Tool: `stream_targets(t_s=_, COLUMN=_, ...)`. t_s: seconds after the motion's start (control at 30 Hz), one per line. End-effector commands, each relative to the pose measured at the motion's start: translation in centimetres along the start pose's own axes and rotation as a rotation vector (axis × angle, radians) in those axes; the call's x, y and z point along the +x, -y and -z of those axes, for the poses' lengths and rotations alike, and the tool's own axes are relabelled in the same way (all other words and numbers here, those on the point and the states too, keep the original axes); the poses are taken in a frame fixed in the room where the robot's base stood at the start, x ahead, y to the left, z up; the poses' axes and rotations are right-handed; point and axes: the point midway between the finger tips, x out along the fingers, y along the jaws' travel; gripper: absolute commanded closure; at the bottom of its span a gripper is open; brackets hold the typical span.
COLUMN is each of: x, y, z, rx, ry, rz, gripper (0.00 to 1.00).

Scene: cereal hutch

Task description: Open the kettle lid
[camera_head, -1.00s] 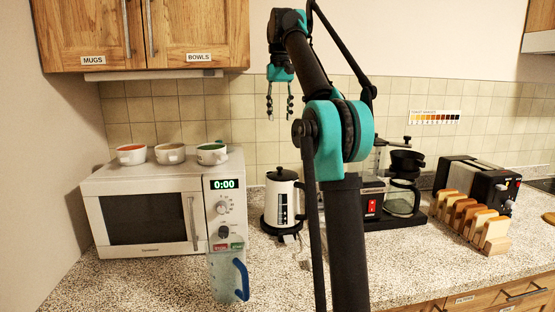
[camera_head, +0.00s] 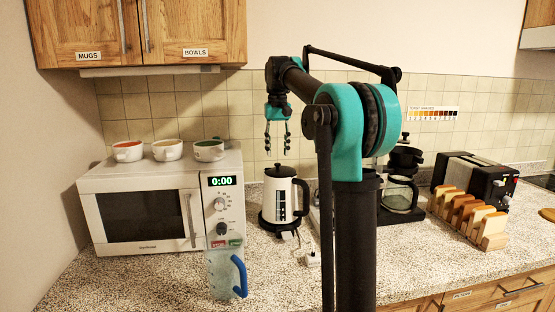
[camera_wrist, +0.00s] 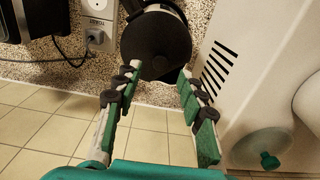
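The white kettle (camera_head: 279,201) with a black lid (camera_head: 280,170), black handle and black base stands upright on the counter, right of the microwave. Its lid looks closed, with a small knob on top. My gripper (camera_head: 277,152) hangs pointing down just above the lid, its two fingers apart and empty. In the wrist view the dark round lid (camera_wrist: 155,40) lies just beyond the open gripper (camera_wrist: 160,69). The fingertips straddle the lid's near edge in that picture; whether they touch it I cannot tell, but the head view shows a small gap.
The microwave (camera_head: 150,215) with several mugs on top stands left of the kettle. A clear jug with a blue handle (camera_head: 240,277) stands in front. A coffee maker (camera_head: 398,192), partly behind my arm, toast rack (camera_head: 492,240) and toaster (camera_head: 470,175) are at right.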

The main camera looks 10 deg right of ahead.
Motion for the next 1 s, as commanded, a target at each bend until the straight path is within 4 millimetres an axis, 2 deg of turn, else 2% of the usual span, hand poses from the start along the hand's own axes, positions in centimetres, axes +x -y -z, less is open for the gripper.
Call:
stream_targets(t_s=0.1, x=1.9, y=0.0, z=0.0, rx=0.000, ry=0.000, rz=0.000, gripper=0.60)
stream_targets(t_s=0.23, x=3.1, y=0.0, z=0.0, rx=0.000, ry=0.000, rz=0.000, gripper=0.60)
stream_targets(t_s=0.63, x=3.8, y=0.0, z=0.0, rx=0.000, ry=0.000, rz=0.000, gripper=0.60)
stream_targets(t_s=0.97, x=3.8, y=0.0, z=0.0, rx=0.000, ry=0.000, rz=0.000, gripper=1.00)
stream_targets(t_s=1.0, x=3.8, y=0.0, z=0.0, rx=0.000, ry=0.000, rz=0.000, gripper=1.00)
